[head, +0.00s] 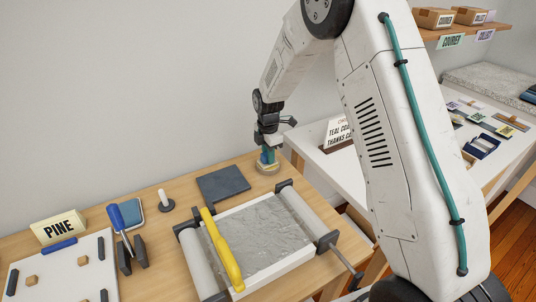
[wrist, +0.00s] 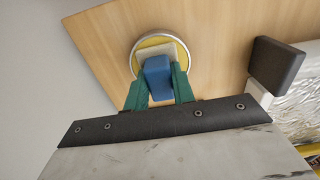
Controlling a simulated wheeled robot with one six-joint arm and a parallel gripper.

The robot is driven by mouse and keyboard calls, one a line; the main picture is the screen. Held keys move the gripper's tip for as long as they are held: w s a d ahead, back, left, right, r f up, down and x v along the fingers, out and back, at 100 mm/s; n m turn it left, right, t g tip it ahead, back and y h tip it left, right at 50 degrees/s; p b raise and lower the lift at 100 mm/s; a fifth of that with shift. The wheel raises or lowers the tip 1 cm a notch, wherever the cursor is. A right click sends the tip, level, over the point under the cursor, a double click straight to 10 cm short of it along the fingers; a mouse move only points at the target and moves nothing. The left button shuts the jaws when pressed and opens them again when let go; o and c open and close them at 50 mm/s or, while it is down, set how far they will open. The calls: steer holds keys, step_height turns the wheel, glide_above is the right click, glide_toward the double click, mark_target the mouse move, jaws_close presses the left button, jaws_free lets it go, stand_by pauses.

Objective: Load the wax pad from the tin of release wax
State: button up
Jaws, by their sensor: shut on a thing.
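The tin of release wax (head: 267,170) stands on the wooden bench near its back right corner. In the wrist view the tin (wrist: 134,50) is round with a pale metal rim and yellow wax inside. My gripper (wrist: 158,88) has its green fingers shut on the blue handle of the wax pad (wrist: 158,76). The pad's pale base is over the yellow wax, inside the rim's outline. I cannot tell whether it touches the wax. In the head view my gripper (head: 268,154) points down at the tin, and the pad is mostly hidden there.
A dark slate-coloured mat (head: 223,184) lies left of the tin. A framed grey bed with rollers (head: 260,240) and a yellow handle (head: 222,250) is in front. A blue-handled tool (head: 118,222), a white peg (head: 165,200) and a PINE sign (head: 60,227) are farther left.

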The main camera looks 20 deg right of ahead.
steer(key=shift+r, duration=3.5)
